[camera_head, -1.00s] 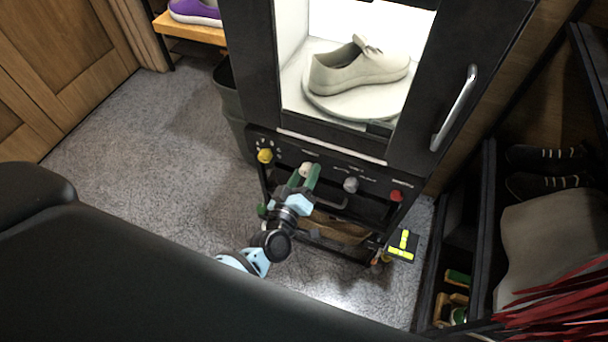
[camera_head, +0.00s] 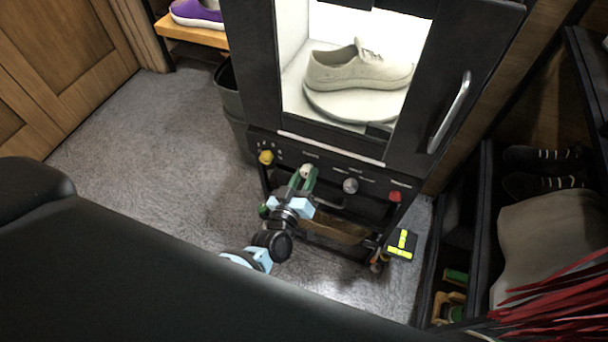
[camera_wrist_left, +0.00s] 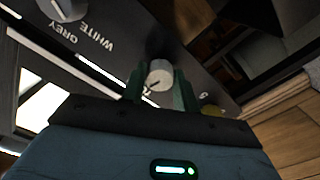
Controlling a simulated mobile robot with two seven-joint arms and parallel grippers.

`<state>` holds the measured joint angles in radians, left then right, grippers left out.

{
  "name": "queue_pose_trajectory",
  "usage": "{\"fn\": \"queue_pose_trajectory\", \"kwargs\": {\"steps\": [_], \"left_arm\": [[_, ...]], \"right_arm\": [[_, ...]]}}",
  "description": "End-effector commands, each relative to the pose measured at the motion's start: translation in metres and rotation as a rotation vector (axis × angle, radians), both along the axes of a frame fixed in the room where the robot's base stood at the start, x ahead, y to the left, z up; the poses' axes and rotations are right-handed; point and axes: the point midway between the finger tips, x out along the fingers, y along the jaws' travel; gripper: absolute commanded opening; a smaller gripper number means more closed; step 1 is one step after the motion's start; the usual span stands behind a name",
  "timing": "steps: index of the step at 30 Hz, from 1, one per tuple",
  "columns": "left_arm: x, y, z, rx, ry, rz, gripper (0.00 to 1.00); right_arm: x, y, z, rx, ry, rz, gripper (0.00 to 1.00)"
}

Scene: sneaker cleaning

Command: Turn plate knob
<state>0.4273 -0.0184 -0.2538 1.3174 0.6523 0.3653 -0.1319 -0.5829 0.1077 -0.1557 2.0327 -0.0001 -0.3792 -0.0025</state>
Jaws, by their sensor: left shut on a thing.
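The plate knob is a small pale knob (camera_head: 306,170) on the dark control panel below the lit cabinet window. It also shows in the left wrist view (camera_wrist_left: 160,75), with a dark pointer mark on its face. My left gripper (camera_head: 303,178) has its green fingers shut on this knob, one on each side. The wrist view shows the fingers (camera_wrist_left: 158,88) around it. The round white plate (camera_head: 345,103) inside the cabinet carries a pale sneaker (camera_head: 358,70). My right gripper is not in view.
The panel also has a yellow knob (camera_head: 266,157), a grey knob (camera_head: 350,185) and a red knob (camera_head: 395,196). A dark bin (camera_head: 232,105) stands left of the cabinet. The cabinet door handle (camera_head: 450,112) is at the right. Carpet is free at the left.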

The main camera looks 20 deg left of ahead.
Motion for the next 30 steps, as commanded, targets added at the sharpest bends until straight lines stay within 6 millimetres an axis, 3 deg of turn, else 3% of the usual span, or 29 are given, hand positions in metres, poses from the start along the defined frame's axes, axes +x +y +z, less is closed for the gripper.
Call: {"fn": "queue_pose_trajectory", "kwargs": {"steps": [15, 30], "left_arm": [[0.0, 0.0, 0.001, 0.403, -0.016, 0.001, 0.07], [0.0, 0.001, 0.0, 0.54, -0.019, 0.0, 0.07]], "right_arm": [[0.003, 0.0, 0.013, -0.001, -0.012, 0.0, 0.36], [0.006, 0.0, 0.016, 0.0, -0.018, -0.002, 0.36]]}}
